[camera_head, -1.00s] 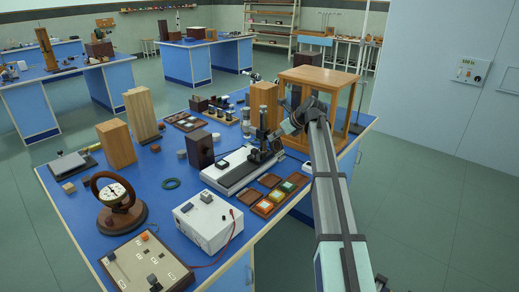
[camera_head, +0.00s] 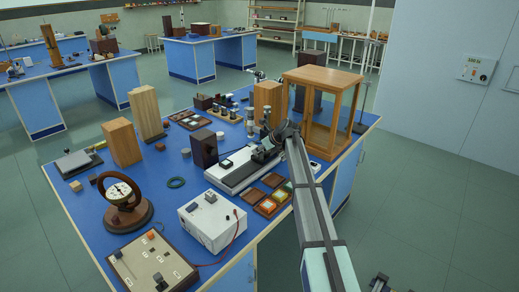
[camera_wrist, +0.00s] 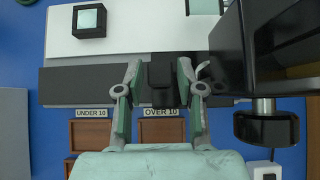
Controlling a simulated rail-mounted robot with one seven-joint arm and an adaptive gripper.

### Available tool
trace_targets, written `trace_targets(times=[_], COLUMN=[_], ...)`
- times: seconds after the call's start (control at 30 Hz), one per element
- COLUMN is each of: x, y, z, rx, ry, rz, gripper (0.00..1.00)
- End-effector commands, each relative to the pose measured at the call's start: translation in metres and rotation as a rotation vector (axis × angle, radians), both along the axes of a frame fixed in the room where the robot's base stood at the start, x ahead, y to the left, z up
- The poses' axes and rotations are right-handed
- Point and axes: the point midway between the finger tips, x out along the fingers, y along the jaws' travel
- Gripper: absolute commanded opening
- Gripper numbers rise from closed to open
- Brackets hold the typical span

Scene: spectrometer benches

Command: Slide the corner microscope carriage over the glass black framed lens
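The microscope carriage (camera_head: 262,153) stands on a long white bench base (camera_head: 226,180), near the table's right edge. In the wrist view its dark body (camera_wrist: 262,50) fills the upper right, and a black block (camera_wrist: 162,80) juts toward me. The small black framed lens with pale glass (camera_wrist: 89,20) lies on the white base, left of the carriage; it also shows in the head view (camera_head: 226,163). My gripper (camera_wrist: 161,75) is open, with one finger on each side of the black block. Firm contact is not visible. My arm partly hides the carriage in the head view.
Trays labelled UNDER 10 (camera_wrist: 92,132) and OVER 10 (camera_wrist: 160,132) lie in front of the base. A dark box (camera_head: 204,148) stands behind its left end. A wood-framed glass case (camera_head: 322,112) is at the right, and a white power box (camera_head: 208,222) at the front.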

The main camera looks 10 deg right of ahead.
Motion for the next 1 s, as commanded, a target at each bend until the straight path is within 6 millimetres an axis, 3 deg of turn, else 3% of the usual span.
trace_targets(times=[0.3,0.37,0.4,0.43,0.73,1.0], x=[0.001,0.001,0.001,0.001,-0.004,-0.04], y=[0.001,0.001,0.001,0.001,0.007,0.044], z=[-0.002,-0.002,-0.002,-0.002,-0.001,0.0], rx=[0.0,0.0,0.0,0.0,0.001,0.001], ry=[0.0,0.0,0.0,0.0,0.0,0.003], rz=[0.0,0.0,0.0,0.0,0.001,0.003], gripper=[0.38,0.2,0.06,0.0,0.0,0.0])
